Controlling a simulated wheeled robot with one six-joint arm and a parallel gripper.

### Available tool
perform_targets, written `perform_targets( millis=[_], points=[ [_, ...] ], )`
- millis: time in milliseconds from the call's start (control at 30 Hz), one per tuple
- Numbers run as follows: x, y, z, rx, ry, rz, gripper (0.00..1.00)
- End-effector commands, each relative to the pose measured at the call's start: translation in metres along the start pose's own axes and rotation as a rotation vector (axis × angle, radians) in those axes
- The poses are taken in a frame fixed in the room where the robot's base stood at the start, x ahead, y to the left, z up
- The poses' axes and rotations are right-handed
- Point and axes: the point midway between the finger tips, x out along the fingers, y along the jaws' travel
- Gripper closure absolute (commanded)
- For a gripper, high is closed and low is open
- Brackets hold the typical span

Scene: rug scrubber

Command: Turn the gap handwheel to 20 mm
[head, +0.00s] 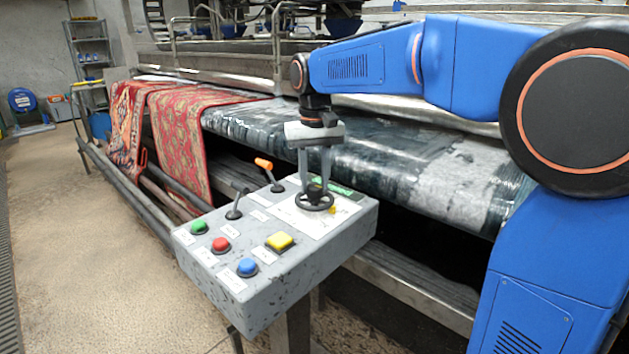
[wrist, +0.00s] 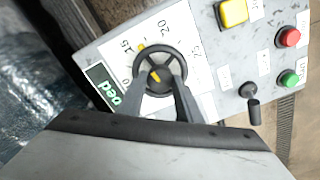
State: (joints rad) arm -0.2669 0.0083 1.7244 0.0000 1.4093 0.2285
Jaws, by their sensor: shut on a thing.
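The dark gap handwheel (head: 314,203) sits on the top of the grey control box, on a white dial plate (wrist: 195,68). In the wrist view, the handwheel (wrist: 161,52) is ringed by printed numbers, with 15, 20 and 25 legible. A yellow mark at its rim lies between 15 and 20, closer to 15. Another yellow mark shows near the hub. My gripper (head: 315,182) points down from above and is shut on the handwheel. In the wrist view, its fingers (wrist: 160,84) partly hide the near side of the wheel.
The control box (head: 262,302) carries green (head: 199,227), red (head: 221,244), blue (head: 247,266) and yellow (head: 279,241) buttons. An orange-tipped lever (head: 264,164) and a black lever (head: 235,207) stand beside the wheel. The wet belt (head: 400,160) runs behind; red rugs (head: 180,135) hang left.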

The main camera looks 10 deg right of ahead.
Motion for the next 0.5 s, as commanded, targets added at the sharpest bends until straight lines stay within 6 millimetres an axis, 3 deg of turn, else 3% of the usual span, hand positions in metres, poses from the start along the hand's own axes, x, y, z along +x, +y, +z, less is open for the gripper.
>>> perform_targets(
  millis=[500],
  points=[
    [-0.0009, 0.0001, -0.0006, 0.464, 0.003, -0.001, 0.91]
  ],
)
